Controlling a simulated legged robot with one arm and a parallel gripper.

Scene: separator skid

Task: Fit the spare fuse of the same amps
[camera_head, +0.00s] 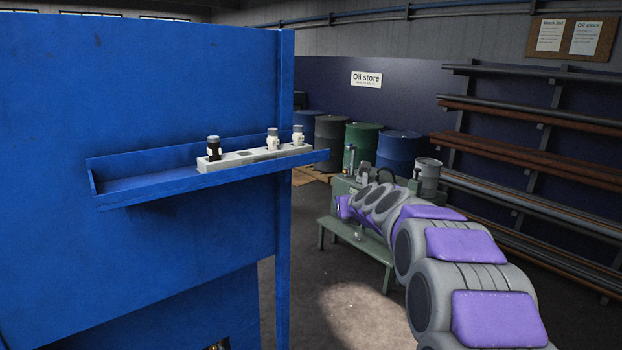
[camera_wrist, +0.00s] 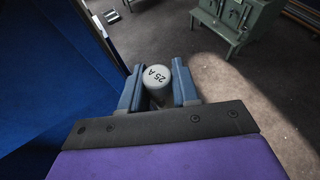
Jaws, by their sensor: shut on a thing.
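In the wrist view my gripper (camera_wrist: 157,88) is shut on a grey-capped fuse (camera_wrist: 156,76) marked "25 A". The fuse is held between the two blue fingers with its marked end facing the camera. In the head view my arm reaches out to the right of the blue cabinet, and the held fuse cannot be made out there. A pale fuse rack (camera_head: 257,158) sits on the blue shelf (camera_head: 140,184). It bears one dark fuse (camera_head: 213,149) at its left and two white fuses, one (camera_head: 272,140) near the other (camera_head: 298,136) at the right. Their markings are too small to read.
The tall blue cabinet (camera_head: 130,90) fills the left. A green bench (camera_head: 350,232) stands behind my arm, with drums (camera_head: 363,140) along the back wall. A pipe rack (camera_head: 540,150) lines the right. The floor between cabinet and bench is clear.

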